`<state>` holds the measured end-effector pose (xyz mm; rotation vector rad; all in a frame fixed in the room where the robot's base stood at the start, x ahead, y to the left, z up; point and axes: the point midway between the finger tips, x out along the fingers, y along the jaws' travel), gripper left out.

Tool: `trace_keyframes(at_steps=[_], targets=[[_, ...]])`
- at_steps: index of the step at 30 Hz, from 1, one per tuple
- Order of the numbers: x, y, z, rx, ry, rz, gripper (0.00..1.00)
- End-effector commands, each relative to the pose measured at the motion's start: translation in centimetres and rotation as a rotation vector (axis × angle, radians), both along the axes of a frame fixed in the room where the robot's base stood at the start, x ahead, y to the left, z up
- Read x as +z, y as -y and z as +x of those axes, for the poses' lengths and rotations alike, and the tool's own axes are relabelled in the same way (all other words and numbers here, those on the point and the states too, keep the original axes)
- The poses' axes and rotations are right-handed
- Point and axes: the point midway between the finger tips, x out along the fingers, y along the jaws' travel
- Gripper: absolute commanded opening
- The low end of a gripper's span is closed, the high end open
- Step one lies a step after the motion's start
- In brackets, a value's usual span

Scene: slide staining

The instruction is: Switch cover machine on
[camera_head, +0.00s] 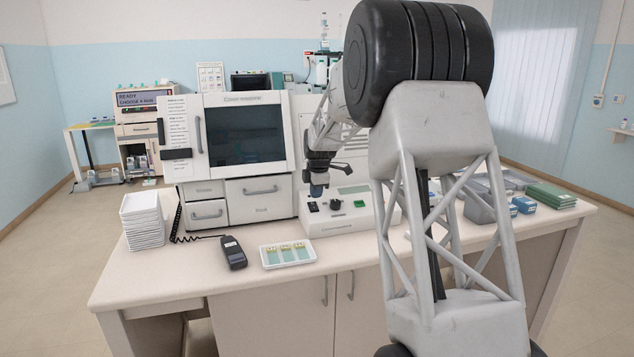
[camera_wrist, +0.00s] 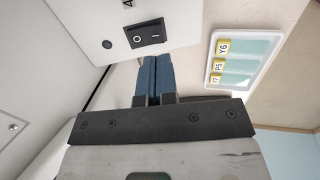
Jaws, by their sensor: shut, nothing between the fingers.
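The large white machine (camera_head: 243,170) with a dark window stands on the bench; its small top label appears to read "Cover machine". To its right is a low white console (camera_head: 350,218) with a display, a dark knob and a green button. A black rocker switch (camera_wrist: 145,33) with a circle and a line mark sits on a white panel in the wrist view. In the head view a small black switch (camera_head: 314,207) shows at the console's left end. My gripper (camera_wrist: 152,62) is shut and empty, its blue fingertips just short of the switch. It hovers above the console's left end (camera_head: 316,193).
A white tray (camera_head: 264,262) of labelled slides lies in front of the console. A dark handheld device (camera_head: 233,252) with a coiled cord and a stack of white trays (camera_head: 142,221) lie to the left. Blue boxes (camera_head: 523,205) and a green stack (camera_head: 551,195) are at right.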

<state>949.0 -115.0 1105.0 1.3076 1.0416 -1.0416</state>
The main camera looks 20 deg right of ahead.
Motion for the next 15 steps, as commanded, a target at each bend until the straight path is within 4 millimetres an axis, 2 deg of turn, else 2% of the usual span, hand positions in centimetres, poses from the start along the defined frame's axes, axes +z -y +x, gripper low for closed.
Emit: trace_keyframes(at_steps=[6,15], targets=[[-2.9,0.0,0.7,0.0,0.0,0.0,0.0],[-4.9,0.0,1.1,0.0,0.001,0.0,0.0]])
